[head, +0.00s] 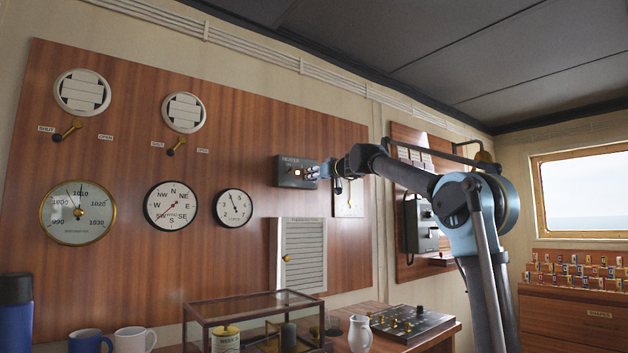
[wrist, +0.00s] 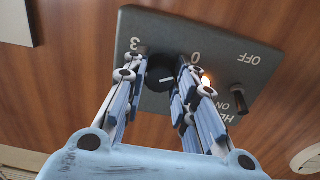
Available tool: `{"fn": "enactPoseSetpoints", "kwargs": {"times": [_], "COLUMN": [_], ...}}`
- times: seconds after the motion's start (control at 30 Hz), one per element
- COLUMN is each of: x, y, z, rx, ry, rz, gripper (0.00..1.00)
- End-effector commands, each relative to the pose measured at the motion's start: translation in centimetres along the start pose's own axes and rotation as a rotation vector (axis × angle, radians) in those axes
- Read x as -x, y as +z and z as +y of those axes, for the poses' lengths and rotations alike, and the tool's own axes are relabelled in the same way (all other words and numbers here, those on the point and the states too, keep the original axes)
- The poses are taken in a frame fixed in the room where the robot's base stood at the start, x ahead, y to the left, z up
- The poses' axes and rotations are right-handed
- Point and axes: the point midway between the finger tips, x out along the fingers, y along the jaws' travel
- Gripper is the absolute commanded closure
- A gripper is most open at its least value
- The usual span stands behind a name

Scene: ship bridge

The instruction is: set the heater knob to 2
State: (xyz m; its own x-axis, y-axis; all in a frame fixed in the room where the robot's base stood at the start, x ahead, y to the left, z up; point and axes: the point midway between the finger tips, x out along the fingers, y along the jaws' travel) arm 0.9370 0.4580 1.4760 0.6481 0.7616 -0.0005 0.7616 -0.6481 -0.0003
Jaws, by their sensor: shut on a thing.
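The heater panel (head: 290,178) is a small dark grey box on the wood wall, and it fills the upper middle of the wrist view (wrist: 225,45). Its round black knob (wrist: 160,74) has a short white mark that lies roughly sideways in the wrist view. The printed 3 shows left of the knob and the 0 to its upper right; the other numbers are hidden. My gripper (wrist: 162,68) is shut on the knob, one finger on each side. In the head view my gripper (head: 322,171) covers the panel's right part.
A louvred cabinet (head: 300,255) is below the panel. A glass case (head: 255,310), a white jug (head: 360,333) and a control box (head: 412,328) are lower down.

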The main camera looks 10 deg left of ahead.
Motion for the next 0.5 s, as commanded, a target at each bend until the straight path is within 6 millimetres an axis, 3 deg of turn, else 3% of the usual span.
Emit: {"fn": "enactPoseSetpoints", "kwargs": {"times": [0.27,0.5], "x": [-0.12,-0.13], "y": [0.04,0.04], "z": [0.17,0.18], "rx": [-0.033,-0.161], "ry": [0.003,0.004], "rz": [0.000,0.001], "gripper": [0.98,0.98]}}
